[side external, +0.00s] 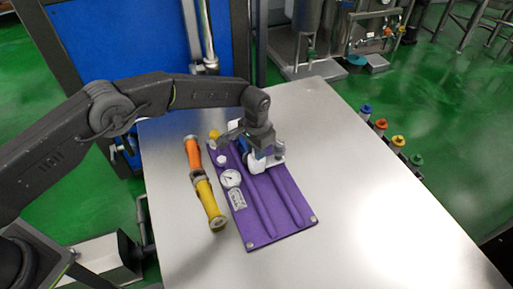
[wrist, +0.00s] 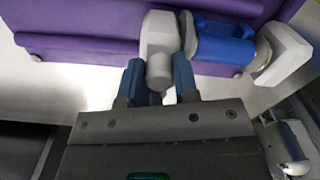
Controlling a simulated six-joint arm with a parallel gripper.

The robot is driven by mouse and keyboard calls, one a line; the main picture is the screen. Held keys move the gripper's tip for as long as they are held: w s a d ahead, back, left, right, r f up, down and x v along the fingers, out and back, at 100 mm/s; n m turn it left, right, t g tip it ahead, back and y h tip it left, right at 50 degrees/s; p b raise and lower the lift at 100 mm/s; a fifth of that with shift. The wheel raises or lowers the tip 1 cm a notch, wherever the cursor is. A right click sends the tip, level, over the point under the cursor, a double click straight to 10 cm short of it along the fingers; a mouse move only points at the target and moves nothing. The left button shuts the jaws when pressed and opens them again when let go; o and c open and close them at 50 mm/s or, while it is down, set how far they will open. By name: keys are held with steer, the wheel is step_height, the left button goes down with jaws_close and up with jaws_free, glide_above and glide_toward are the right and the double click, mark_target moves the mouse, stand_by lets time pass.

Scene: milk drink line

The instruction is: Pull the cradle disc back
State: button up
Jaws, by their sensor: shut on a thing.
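A purple board (side external: 262,232) with long raised ridges lies on the steel table. My gripper (side external: 262,148) is over its far end. In the wrist view my gripper (wrist: 158,82) has its two blue fingers on either side of a light grey piece with a rounded end (wrist: 160,35), shut on it. I cannot tell for certain whether this piece is the cradle disc. A blue cylinder (wrist: 222,42) is right beside it, with a white end block (wrist: 285,52) at its right. In the side view, my gripper partly hides these parts.
An orange and yellow tube (side external: 205,190) lies left of the board. A round white gauge (side external: 231,178), a white knob (side external: 222,160) and a yellow knob (side external: 214,135) sit along the board's left side. The table's right side is clear.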

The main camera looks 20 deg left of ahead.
jaws_close()
steer(key=s+d, duration=0.9)
steer(key=shift+s+d, duration=0.35)
steer(key=shift+d, duration=0.05)
steer(key=o, duration=0.6)
jaws_free()
steer(key=shift+r, duration=0.1)
step_height(320, 180, up, 14)
steer(key=shift+f, duration=0.15)
